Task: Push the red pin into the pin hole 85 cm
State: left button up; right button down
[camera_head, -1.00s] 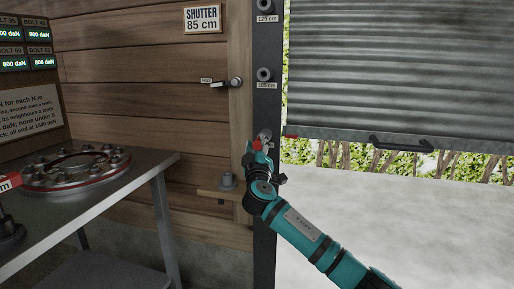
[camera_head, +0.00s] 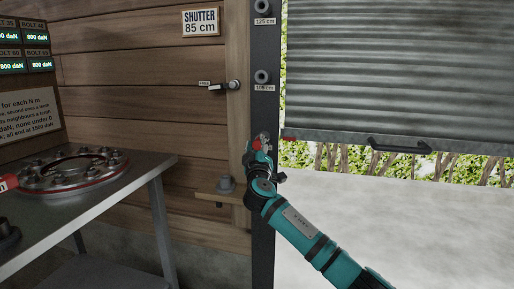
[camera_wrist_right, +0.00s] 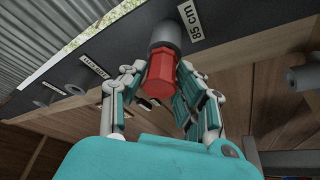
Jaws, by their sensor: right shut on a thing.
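The red pin (camera_wrist_right: 158,75) is between the fingers of my right gripper (camera_wrist_right: 155,88), which is shut on it. In the wrist view its far end meets the grey collar of the pin hole (camera_wrist_right: 166,36) labelled 85 cm (camera_wrist_right: 195,22). How deep the pin sits in the hole is hidden. In the head view my right gripper (camera_head: 260,146) is at the dark post (camera_head: 264,115), and only a little red shows there. My left gripper is not in view.
Higher collars on the post are labelled 105 cm (camera_head: 262,77) and 125 cm (camera_head: 263,7). The shutter (camera_head: 400,80), with a dark handle (camera_head: 400,146), hangs right of the post. A small wooden shelf (camera_head: 215,197) and a metal table (camera_head: 120,185) are at left.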

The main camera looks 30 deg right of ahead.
jog(key=shift+w+d, duration=0.15)
jog(key=c, duration=0.9)
grip_release()
jog(key=v, duration=1.2)
